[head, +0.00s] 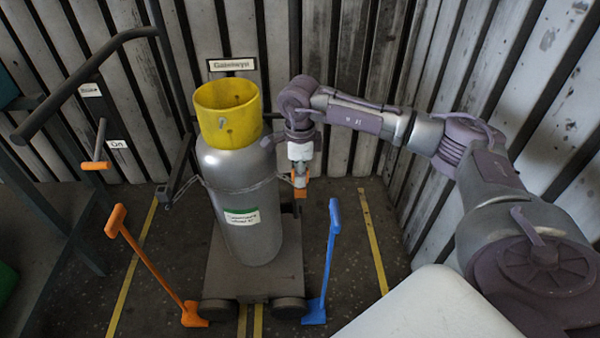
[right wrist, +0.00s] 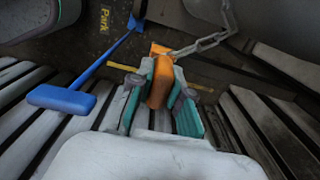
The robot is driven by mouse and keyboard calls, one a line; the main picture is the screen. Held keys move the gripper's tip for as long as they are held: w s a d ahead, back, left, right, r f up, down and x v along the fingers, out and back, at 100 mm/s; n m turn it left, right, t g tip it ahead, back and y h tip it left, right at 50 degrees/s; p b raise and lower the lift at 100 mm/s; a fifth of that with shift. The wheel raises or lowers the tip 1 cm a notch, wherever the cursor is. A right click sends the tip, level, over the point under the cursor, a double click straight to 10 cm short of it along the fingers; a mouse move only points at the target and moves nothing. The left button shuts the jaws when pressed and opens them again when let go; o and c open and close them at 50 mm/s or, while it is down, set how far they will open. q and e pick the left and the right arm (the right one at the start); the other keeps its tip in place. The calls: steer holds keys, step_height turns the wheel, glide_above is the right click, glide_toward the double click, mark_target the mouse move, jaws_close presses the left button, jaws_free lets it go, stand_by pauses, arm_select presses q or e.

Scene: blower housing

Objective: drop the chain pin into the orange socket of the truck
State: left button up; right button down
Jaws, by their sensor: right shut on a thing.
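My right gripper (head: 300,175) points down beside the grey gas cylinder (head: 240,200), on its right. It is shut on the orange chain pin (right wrist: 160,85), which shows between its teal finger pads in the right wrist view. The chain (right wrist: 208,42) runs from the cylinder side to near the far end of the orange piece. The truck (head: 240,275) is a dark low platform under the cylinder. An orange part (right wrist: 160,49) shows just beyond the pin; I cannot tell whether it is the socket or whether the pin is in it. My left gripper is not in view.
The cylinder wears a yellow collar (head: 228,112). A blue-handled lever (head: 328,260) stands right of the truck, an orange-handled lever (head: 150,262) left of it. A ribbed metal wall (head: 340,60) stands close behind. Dark rails (head: 85,85) are at left.

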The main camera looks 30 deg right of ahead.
stand_by(0.3)
steer(key=c, duration=1)
jaws_free()
step_height(320, 180, up, 12)
steer(key=shift+f, duration=0.1)
